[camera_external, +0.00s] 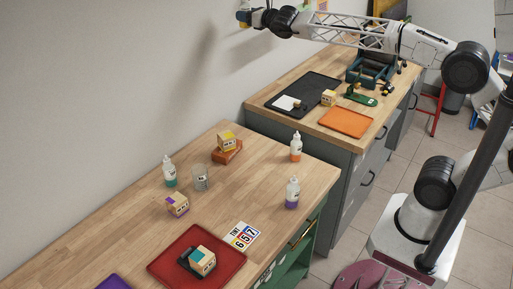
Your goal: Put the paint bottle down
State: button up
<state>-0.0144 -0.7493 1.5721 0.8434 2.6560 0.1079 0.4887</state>
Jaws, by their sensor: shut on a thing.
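My gripper (249,17) is high at the top of the view, against the wall, well above the benches. It is shut on a small blue and yellow thing (242,17), too small and partly hidden to tell its shape. A white paint bottle with teal (169,172) stands upright at the left of the near bench. One with orange (296,148) stands near the bench's back right corner. One with purple (292,194) stands near its right edge. My gripper is far from all three.
The near wooden bench (110,240) holds a clear cup (201,178), a block (227,141) on an orange-brown base, another block (177,205), a red tray (160,265) with a block, and a number card (241,236). The far bench holds black (318,84) and orange (346,122) trays.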

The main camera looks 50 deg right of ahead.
aim_at(248, 4)
jog(key=shift+m+h, duration=0.3)
jog(key=shift+h, duration=0.3)
jog(key=shift+d+r, duration=0.55)
jog(key=shift+r, duration=0.4)
jog(key=shift+d+r, duration=0.55)
jog(key=shift+r, duration=0.35)
jog(key=shift+a, duration=0.15)
jog(key=w+a+f+n+g+y, duration=0.1)
jog(key=a+f+n+g+y, duration=0.2)
jog(key=a+f, duration=0.8)
jog(key=w+a+f+n+y, duration=0.1)
jog(key=a+f+n+y, duration=0.35)
jog(key=a, duration=1.45)
jog(key=w+a+f+n+g+y, duration=0.15)
jog(key=a+f+y, duration=0.3)
jog(key=a, duration=1.15)
jog(key=s+a+f+n+g+y, duration=0.3)
jog(key=s+a+f+g, duration=0.3)
jog(key=s+a+f, duration=0.6)
jog(key=s+a+f+n+g+y, duration=0.3)
jog(key=s+a+f+n+g, duration=0.3)
jog(key=s+a+f, duration=0.6)
jog(key=s+a+g, duration=0.1)
jog(key=s+a, duration=0.1)
jog(key=a, duration=0.5)
jog(key=shift+s+a+f, duration=0.2)
jog(key=shift+s+a, duration=0.05)
jog(key=shift+a, duration=0.15)
jog(key=shift+g, duration=0.25)
